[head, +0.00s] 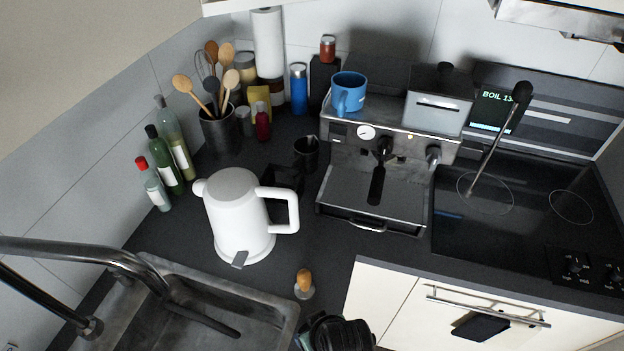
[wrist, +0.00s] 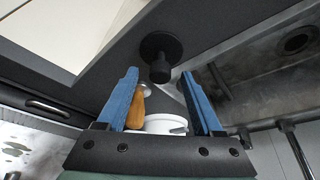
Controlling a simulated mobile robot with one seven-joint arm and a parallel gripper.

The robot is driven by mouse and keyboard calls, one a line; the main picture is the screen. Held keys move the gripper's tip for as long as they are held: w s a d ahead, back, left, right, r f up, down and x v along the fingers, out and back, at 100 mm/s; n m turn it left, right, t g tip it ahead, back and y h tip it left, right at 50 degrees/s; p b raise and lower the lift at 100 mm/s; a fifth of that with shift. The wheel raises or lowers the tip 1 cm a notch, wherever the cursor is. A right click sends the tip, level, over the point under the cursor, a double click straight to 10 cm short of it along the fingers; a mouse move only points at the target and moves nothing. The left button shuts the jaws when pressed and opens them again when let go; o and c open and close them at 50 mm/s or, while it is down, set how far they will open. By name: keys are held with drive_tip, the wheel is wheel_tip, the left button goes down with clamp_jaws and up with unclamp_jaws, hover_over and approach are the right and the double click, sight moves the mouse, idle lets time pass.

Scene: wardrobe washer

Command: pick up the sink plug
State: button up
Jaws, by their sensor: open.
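The sink plug (wrist: 160,45) is a black disc with a thick knob, on the dark counter beside the sink in the wrist view. My gripper (wrist: 159,74) is open, its two blue fingers apart and nothing held between them. The plug's knob appears between and just beyond the fingertips; I cannot tell the exact gap. In the head view my gripper (head: 338,334) is a dark shape at the bottom edge, over the counter right of the sink. I cannot make out the plug there; my gripper likely hides it.
A wooden-handled item (head: 304,280) stands close by, with the white kettle (head: 236,215) behind it. The steel sink (head: 200,310) and its faucet (head: 85,250) are at left. The coffee machine (head: 375,190) and hob (head: 520,205) are at right.

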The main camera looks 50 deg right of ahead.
drive_tip(key=shift+x, duration=1.1)
clamp_jaws()
